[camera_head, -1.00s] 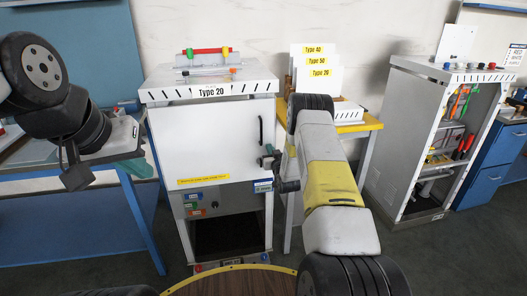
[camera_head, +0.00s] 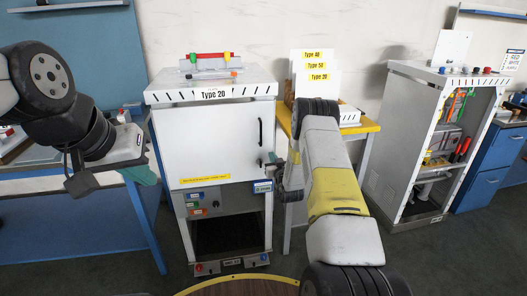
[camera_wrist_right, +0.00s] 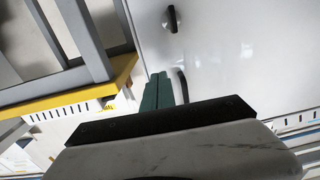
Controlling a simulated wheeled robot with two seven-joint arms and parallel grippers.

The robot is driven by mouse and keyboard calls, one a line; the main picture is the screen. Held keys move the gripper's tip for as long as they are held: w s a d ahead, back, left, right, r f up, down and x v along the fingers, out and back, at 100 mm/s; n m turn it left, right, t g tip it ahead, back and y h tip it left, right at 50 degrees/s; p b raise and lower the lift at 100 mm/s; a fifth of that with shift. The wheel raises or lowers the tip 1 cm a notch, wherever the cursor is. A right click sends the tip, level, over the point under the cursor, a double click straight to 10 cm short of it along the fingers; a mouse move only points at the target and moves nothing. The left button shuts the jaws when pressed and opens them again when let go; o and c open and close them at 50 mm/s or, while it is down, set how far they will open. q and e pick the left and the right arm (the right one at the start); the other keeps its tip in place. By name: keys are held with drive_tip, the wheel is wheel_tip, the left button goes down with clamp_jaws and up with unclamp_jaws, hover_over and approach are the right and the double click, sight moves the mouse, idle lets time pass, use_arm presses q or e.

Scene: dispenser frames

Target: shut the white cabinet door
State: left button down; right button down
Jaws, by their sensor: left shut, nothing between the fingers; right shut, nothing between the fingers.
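The white cabinet door (camera_head: 210,143) is on the front of the cabinet marked "Type 20". It looks about flush with the frame; I cannot tell if a narrow gap is left. Its black upright handle (camera_head: 260,132) is near the right edge. My right gripper (camera_head: 272,160) is shut and empty at that edge, just below the handle. In the right wrist view its green fingers (camera_wrist_right: 158,92) lie together close to the door (camera_wrist_right: 240,50); contact is unclear. My left gripper (camera_head: 143,174) is shut and empty, left of the cabinet and away from the door.
A yellow-edged table (camera_head: 360,127) with labelled white panels stands right of the cabinet. An open tool cabinet (camera_head: 410,150) is further right. A blue bench (camera_head: 70,225) is at left. A round brown table top (camera_head: 245,287) is at the front. Below the door is an open dark compartment (camera_head: 230,235).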

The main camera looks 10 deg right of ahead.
drive_tip(key=s, duration=0.8)
wheel_tip(320, 180, up, 13)
drive_tip(key=g, duration=0.3)
drive_tip(key=s+a+r+g, duration=0.1)
drive_tip(key=s+r+g, duration=0.2)
drive_tip(key=s+r, duration=0.65)
drive_tip(key=s+a+r+g, duration=0.1)
drive_tip(key=s+r+g, duration=0.1)
drive_tip(key=s, duration=0.8)
drive_tip(key=s+a+r+g, duration=0.2)
drive_tip(key=s+r, duration=0.1)
drive_tip(key=s, duration=0.8)
drive_tip(key=s+a+r+g+y, duration=0.1)
drive_tip(key=s+a+r, duration=0.1)
drive_tip(key=s, duration=0.9)
drive_tip(key=shift+r+g, duration=0.15)
drive_tip(key=shift+g, duration=0.25)
drive_tip(key=shift+s+a, duration=0.1)
